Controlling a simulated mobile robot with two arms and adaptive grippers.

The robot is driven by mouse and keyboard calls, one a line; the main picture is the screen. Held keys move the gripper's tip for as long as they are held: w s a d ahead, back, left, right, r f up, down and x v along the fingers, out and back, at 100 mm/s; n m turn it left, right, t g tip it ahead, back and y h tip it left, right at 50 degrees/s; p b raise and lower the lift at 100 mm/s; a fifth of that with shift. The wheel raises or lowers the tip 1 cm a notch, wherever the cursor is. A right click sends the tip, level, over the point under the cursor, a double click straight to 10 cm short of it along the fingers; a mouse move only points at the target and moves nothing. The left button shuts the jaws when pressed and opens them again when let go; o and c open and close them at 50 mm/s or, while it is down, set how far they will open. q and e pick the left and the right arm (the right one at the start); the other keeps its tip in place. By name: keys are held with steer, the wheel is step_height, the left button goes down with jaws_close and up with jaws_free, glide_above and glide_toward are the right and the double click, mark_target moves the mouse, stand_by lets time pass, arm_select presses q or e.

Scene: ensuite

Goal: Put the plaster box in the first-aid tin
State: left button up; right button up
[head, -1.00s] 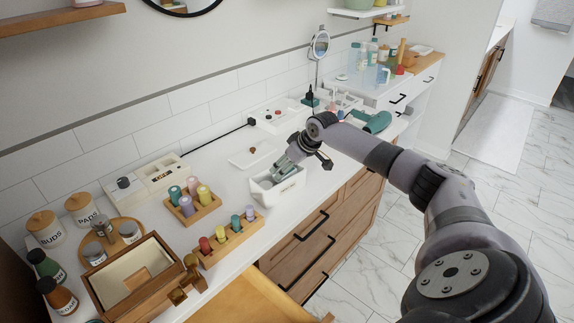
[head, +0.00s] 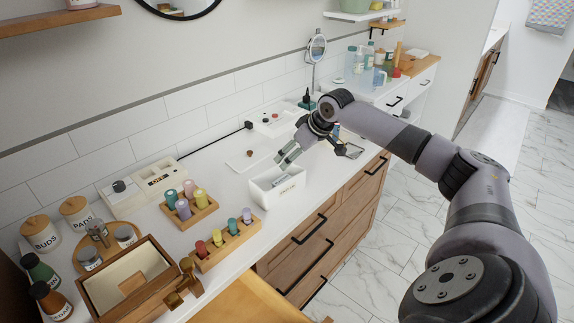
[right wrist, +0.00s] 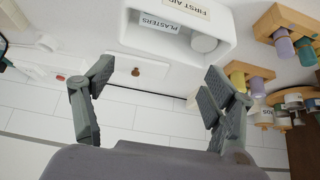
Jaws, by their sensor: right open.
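The first-aid tin is a white open box (head: 289,194) on the counter. It also shows in the right wrist view, with its FIRST AID label (right wrist: 186,8). The plaster box (right wrist: 159,22), a small pale box labelled PLASTERS, lies inside the tin beside a white round item (right wrist: 204,43). In the head view only a small grey part of the tin's contents shows. My right gripper (head: 287,159) is above the tin's back edge, open and empty. In the right wrist view its fingers (right wrist: 160,80) are spread apart, clear of the plaster box. My left gripper is out of view.
A wooden rack with coloured bottles (head: 230,247) stands close left of the tin, with a second one (head: 190,212) behind it. A white tray (head: 247,158) lies behind the tin. An open drawer (head: 245,300) juts out at the front.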

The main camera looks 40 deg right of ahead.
steer(key=shift+v, duration=2.35)
